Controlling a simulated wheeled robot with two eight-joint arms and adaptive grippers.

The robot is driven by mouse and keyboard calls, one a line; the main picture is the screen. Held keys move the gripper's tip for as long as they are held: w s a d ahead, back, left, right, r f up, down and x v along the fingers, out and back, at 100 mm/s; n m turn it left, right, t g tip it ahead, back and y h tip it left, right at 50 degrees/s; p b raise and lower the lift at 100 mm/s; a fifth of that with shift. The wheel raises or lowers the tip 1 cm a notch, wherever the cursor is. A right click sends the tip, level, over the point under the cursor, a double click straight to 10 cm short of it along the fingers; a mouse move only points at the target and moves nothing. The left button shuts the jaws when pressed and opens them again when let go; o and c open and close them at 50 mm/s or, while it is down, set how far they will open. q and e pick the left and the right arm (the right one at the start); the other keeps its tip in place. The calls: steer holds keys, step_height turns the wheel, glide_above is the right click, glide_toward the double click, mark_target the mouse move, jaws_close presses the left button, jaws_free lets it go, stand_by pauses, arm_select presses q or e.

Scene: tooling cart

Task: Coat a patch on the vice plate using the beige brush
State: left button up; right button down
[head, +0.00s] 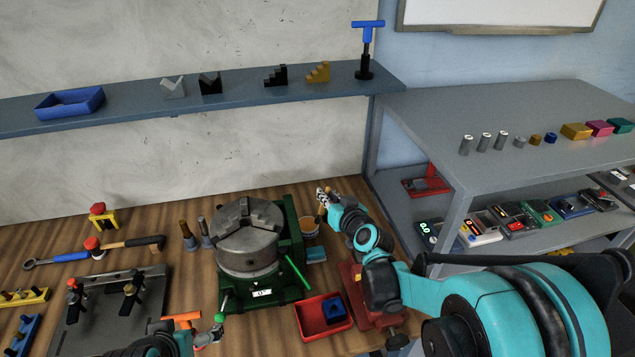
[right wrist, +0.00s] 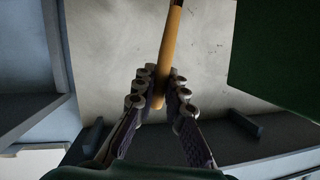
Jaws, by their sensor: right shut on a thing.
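My right gripper (head: 324,205) is above the back of the workbench, right of the chuck. In the right wrist view it (right wrist: 163,85) is shut on the beige brush (right wrist: 170,45), around its handle. The brush's far end is out of that view, and in the head view the brush is too small to make out clearly. A red vice (head: 354,285) stands on the bench below my right arm, which hides part of it. I cannot make out its plate clearly. My left gripper (head: 208,336) is low at the bottom edge, its fingers unclear.
A round tan-rimmed tin (head: 309,226) stands just below my right gripper. The green-based chuck (head: 248,256) fills the bench middle. A grey shelf unit (head: 480,110) stands to the right.

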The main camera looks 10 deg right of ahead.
arm_select(q)
step_height(320, 180, down, 6)
steer(key=b, duration=0.5)
arm_select(e)
steer(key=w+f+m, duration=0.1)
steer(key=w+f, duration=0.3)
steer(key=shift+w+a+f+m+t, duration=0.3)
steer(key=shift+a+f+m+t, duration=0.1)
steer(key=shift+a, duration=0.05)
arm_select(q)
steer(key=shift+w+a+f+b, duration=0.1)
steer(key=shift+f+b, duration=0.6)
steer(key=shift+b, duration=0.25)
arm_select(e)
steer(key=shift+f, duration=0.7)
stand_by(0.7)
arm_select(q)
step_height(320, 180, up, 6)
steer(key=p, duration=0.5)
steer(key=shift+f, duration=0.25)
arm_select(e)
step_height(320, 180, up, 7)
